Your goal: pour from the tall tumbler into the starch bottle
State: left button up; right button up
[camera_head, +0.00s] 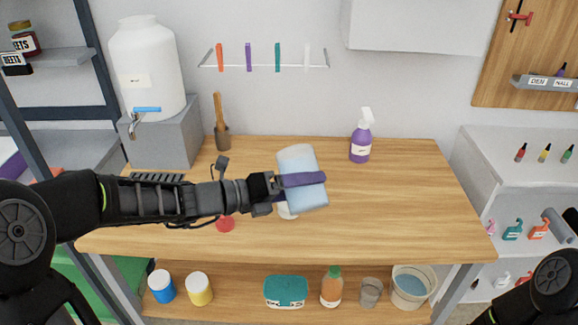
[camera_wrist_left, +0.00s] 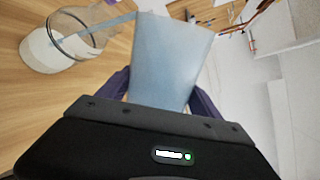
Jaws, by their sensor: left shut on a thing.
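The tall tumbler (camera_head: 296,160), pale blue and translucent, is tilted above the table in the head view. My left gripper (camera_head: 303,180) is shut around its middle with purple fingers. In the wrist view the tumbler (camera_wrist_left: 170,60) stands between the fingers. A thin pale blue stream runs from its rim to the mouth of a clear bottle with whitish contents, apparently the starch bottle (camera_wrist_left: 42,52). In the head view that bottle (camera_head: 287,211) is mostly hidden behind the tumbler and gripper; only a pale part shows below. My right gripper is out of view.
A red cap-like disc (camera_head: 225,224) lies on the wooden table (camera_head: 400,200). A purple spray bottle (camera_head: 361,140) stands at the back. A white dispenser (camera_head: 147,70) stands on a grey block at left. The table's right side is clear. Several containers sit on the lower shelf (camera_head: 240,272).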

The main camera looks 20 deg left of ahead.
pick_arm(q)
jog(key=shift+n+p, duration=0.4)
jog(key=shift+n, duration=0.1)
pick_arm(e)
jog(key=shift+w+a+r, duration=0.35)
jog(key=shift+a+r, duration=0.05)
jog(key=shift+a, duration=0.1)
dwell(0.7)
